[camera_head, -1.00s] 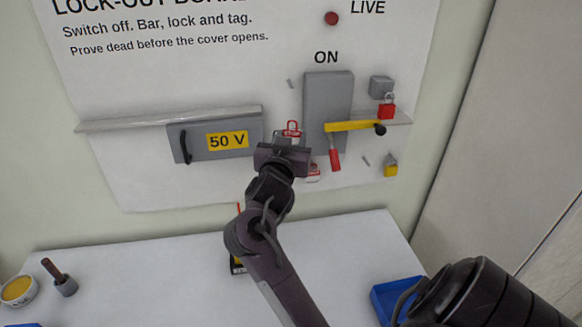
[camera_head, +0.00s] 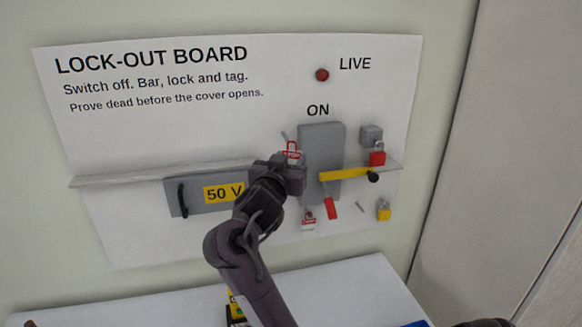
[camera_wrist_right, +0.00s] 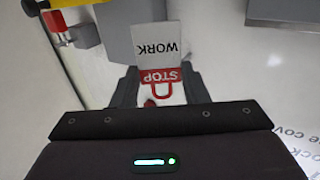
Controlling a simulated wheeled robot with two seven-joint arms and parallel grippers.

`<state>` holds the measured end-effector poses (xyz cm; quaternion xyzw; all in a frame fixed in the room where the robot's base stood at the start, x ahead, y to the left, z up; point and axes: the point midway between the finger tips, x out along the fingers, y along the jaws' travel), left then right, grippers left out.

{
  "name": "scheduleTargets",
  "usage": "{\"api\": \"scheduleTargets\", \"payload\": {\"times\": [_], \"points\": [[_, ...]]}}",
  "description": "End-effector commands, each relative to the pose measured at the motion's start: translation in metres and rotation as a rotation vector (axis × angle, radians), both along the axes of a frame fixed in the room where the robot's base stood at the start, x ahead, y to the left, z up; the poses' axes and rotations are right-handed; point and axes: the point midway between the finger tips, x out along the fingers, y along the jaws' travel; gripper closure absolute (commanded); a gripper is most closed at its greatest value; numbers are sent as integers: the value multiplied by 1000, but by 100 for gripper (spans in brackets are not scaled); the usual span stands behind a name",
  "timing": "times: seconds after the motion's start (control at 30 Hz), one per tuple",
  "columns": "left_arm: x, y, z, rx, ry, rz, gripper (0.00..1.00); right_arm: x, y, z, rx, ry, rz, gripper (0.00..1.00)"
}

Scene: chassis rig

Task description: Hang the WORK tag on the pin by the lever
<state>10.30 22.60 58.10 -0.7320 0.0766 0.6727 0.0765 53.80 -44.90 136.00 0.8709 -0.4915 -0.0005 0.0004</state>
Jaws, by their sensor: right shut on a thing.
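The WORK tag (camera_wrist_right: 157,45), white with a red STOP band and a red loop, is held between the fingers of my right gripper (camera_wrist_right: 158,90) in the right wrist view, where it reads upside down. The lever (camera_head: 330,207) has a red handle, below the grey switch box (camera_head: 313,160) marked ON. My left gripper is not in view.
A yellow bar (camera_head: 342,175) crosses the box. A red padlock (camera_head: 377,159), a yellow padlock (camera_head: 384,211) and another pin (camera_head: 360,207) are to its right. Another red-and-white tag (camera_head: 308,221) hangs left of the lever. A grey 50 V cover (camera_head: 180,196) is left of my gripper.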

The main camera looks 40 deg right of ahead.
Motion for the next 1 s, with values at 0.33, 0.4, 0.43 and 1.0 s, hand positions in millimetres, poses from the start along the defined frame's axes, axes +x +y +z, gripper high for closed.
{"api": "scheduleTargets", "payload": {"times": [0.33, 0.4, 0.43, 1.0], "points": [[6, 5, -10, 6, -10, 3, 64, 19, -10, -3, -1, -1, 0, 80], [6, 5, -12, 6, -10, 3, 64, 22, -12, -4, -1, 0, 0, 80], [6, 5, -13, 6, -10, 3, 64, 24, -13, -4, -1, -1, 0, 80], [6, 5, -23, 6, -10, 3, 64, 52, -29, -6, 0, 1, 0, 80]]}}
